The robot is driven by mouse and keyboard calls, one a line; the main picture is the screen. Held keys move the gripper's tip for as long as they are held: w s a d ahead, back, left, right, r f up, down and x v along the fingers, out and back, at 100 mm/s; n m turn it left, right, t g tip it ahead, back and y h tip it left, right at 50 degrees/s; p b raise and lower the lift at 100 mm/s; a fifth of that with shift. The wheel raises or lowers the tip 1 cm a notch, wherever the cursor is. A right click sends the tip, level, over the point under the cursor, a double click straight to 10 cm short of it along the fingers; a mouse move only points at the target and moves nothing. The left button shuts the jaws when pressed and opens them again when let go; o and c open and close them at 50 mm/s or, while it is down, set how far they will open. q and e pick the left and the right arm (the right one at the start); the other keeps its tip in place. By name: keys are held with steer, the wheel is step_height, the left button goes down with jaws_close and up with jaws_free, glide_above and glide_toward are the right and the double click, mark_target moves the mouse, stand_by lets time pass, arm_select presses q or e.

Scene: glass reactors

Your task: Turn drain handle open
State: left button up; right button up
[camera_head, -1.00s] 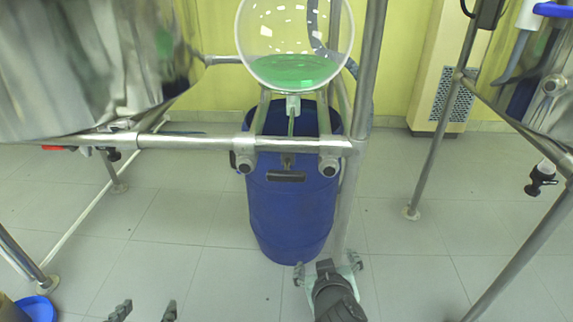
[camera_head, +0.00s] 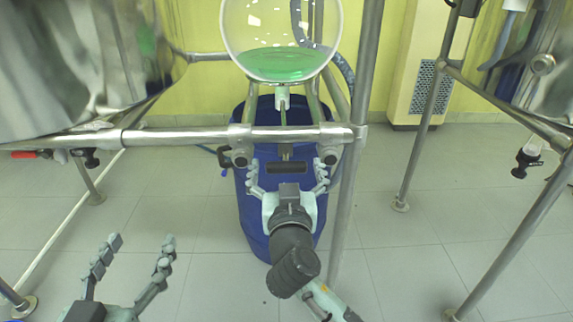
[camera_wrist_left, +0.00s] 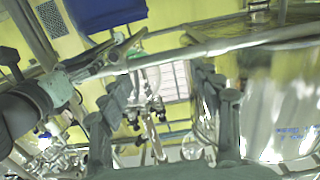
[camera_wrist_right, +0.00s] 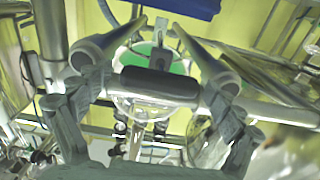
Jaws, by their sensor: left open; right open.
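The drain handle (camera_head: 286,168) is a short black horizontal bar below the glass vessel (camera_head: 281,40) that holds green liquid. The handle also shows large in the right wrist view (camera_wrist_right: 160,84), lying crosswise between the fingers. My right gripper (camera_head: 287,172) is open, with one finger to each side of the handle; it appears just in front and below, and contact cannot be told. My left gripper (camera_head: 141,243) is open and empty at the lower left, well away from the handle.
A metal crossbar (camera_head: 190,137) with two round-ended clamps runs just above the handle. A blue barrel (camera_head: 252,215) stands behind my right gripper. A steel upright (camera_head: 360,110) is close on the right. The tiled floor (camera_head: 185,215) between my grippers is clear.

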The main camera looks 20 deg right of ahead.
steer(key=shift+c, duration=0.2)
